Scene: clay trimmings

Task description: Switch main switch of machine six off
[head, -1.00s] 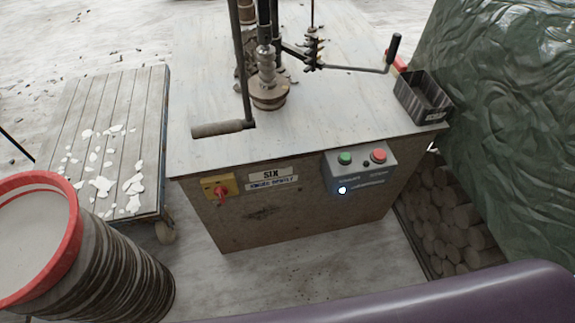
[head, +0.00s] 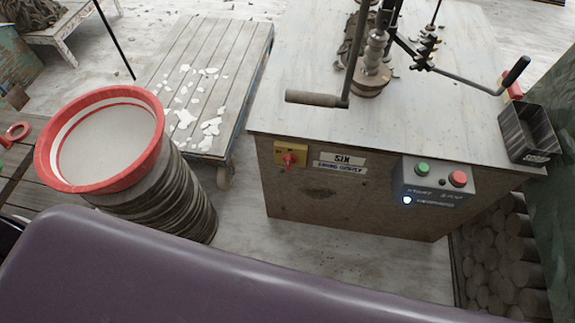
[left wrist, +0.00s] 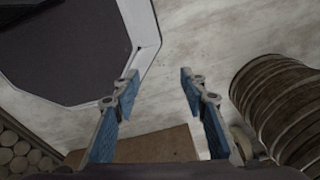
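Machine six (head: 350,200) is a wooden cabinet with a pale top, marked by a "SIX" label (head: 343,160) on its front. Its main switch (head: 289,158) is a red rotary knob on a yellow plate, left of the label. I cannot tell the knob's exact position. A grey control box (head: 436,180) to the right has a green button, a red button and a lit white-blue lamp. In the left wrist view my left gripper (left wrist: 157,85) is open and empty, its blue-padded fingers apart above the floor. Neither gripper shows in the head view.
A stack of round slabs topped by a red-rimmed basin (head: 155,155) stands left of the machine. A wheeled wooden cart (head: 225,85) with white scraps is behind it. Logs (head: 495,255) lie at the right. A crank handle (head: 315,98) overhangs the machine top. Bare floor lies before the machine.

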